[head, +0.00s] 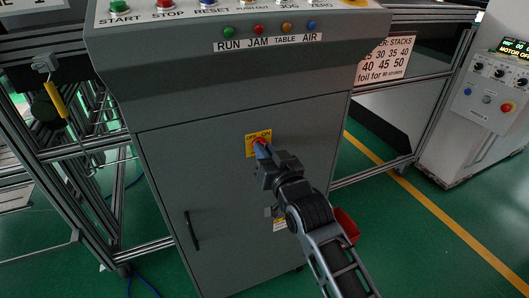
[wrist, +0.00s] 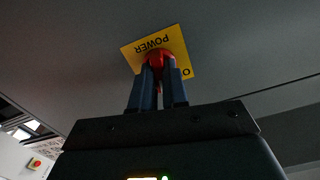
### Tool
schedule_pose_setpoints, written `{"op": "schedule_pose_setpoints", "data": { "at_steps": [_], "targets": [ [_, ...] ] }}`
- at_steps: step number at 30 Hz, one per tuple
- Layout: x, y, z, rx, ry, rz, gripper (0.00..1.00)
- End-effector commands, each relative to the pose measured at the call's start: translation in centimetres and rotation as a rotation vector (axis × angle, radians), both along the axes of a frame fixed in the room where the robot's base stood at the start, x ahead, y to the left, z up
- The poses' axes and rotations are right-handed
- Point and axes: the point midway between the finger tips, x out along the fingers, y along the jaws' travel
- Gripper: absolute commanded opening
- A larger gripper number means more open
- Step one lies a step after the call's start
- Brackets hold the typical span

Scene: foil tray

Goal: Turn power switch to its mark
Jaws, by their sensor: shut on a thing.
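The power switch is a red knob (head: 260,141) on a yellow plate (head: 251,150) on the front of the grey cabinet. In the head view the plate's upper edge carries small lettering, partly legible as OFF and ON. In the wrist view the red knob (wrist: 158,56) sits against the yellow plate (wrist: 178,40), where POWER reads upside down. My gripper (head: 263,149) reaches the knob from the lower right; in the wrist view its two blue-grey fingers (wrist: 159,72) are shut on the knob's sides. The fingers hide part of the knob, and its exact angle is hard to tell.
The grey cabinet (head: 190,165) has a black door handle (head: 192,230) at lower left. Above is a sloped panel with push buttons and several indicator lamps (head: 258,29). A red bin (head: 346,226) stands on the floor behind my arm. A control console (head: 487,95) stands at right.

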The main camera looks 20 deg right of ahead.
Motion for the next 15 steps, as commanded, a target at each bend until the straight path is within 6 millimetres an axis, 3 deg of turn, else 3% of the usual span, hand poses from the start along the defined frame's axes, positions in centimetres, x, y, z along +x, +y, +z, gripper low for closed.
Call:
{"op": "schedule_pose_setpoints", "data": {
  "at_steps": [15],
  "targets": [
    [-0.01, -0.06, -0.1, 0.431, 0.001, 0.0, 0.0]
  ]
}}
